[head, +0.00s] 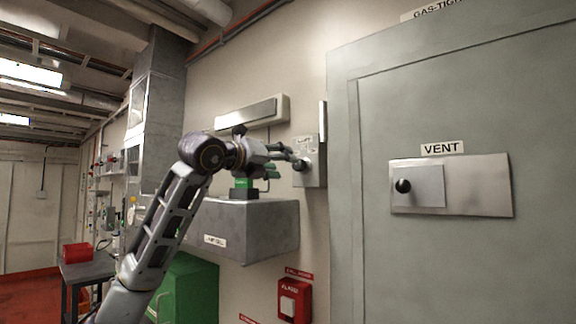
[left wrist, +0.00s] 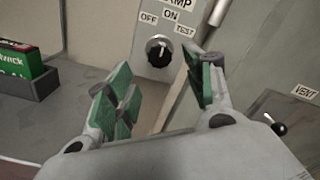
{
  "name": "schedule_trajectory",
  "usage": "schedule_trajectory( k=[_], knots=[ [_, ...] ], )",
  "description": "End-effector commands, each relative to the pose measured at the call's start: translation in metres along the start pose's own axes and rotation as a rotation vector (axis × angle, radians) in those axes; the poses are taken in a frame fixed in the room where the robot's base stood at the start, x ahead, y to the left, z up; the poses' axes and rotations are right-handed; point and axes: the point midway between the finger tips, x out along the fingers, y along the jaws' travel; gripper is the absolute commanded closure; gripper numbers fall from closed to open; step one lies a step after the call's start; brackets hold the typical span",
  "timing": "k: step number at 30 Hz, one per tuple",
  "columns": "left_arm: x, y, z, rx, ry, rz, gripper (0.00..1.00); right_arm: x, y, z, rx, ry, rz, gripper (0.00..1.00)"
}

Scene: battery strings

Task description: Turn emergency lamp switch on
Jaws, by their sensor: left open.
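The emergency lamp switch is a grey wall box (head: 312,174) with a round knob, left of the big grey door. In the left wrist view its black rotary knob (left wrist: 158,50) sits below the labels OFF, ON and TEST. The knob has a pale mark, but I cannot tell surely which label it points to. My left gripper (head: 288,157) reaches toward the box from the left. In the left wrist view its green-padded fingers (left wrist: 165,85) are open and empty, with the knob beyond and between them, apart from it. My right gripper is not in view.
A grey shelf box (head: 270,222) juts from the wall under my gripper, with a green battery (left wrist: 22,62) in a dark holder on it. A light fixture (head: 250,112) hangs above. The grey door has a VENT plate (head: 475,185) with a black knob. A red alarm box (head: 294,300) is below.

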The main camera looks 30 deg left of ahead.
Motion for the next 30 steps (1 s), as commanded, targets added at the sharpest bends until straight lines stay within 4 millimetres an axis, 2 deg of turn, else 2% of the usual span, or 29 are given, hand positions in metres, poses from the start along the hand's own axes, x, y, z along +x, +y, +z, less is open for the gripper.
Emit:
schedule_trajectory(
  k=[6, 10, 30],
  knots=[
    [-0.027, 0.000, 0.000, 0.000, -0.002, 0.001, 0.47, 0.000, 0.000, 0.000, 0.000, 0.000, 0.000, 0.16],
    [-0.036, 0.000, -0.001, 0.001, 0.001, 0.001, 0.47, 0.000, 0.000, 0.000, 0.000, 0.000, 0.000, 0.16],
    [-0.040, 0.000, -0.001, 0.000, 0.001, 0.000, 0.47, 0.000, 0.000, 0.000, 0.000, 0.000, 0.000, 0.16]
  ],
)
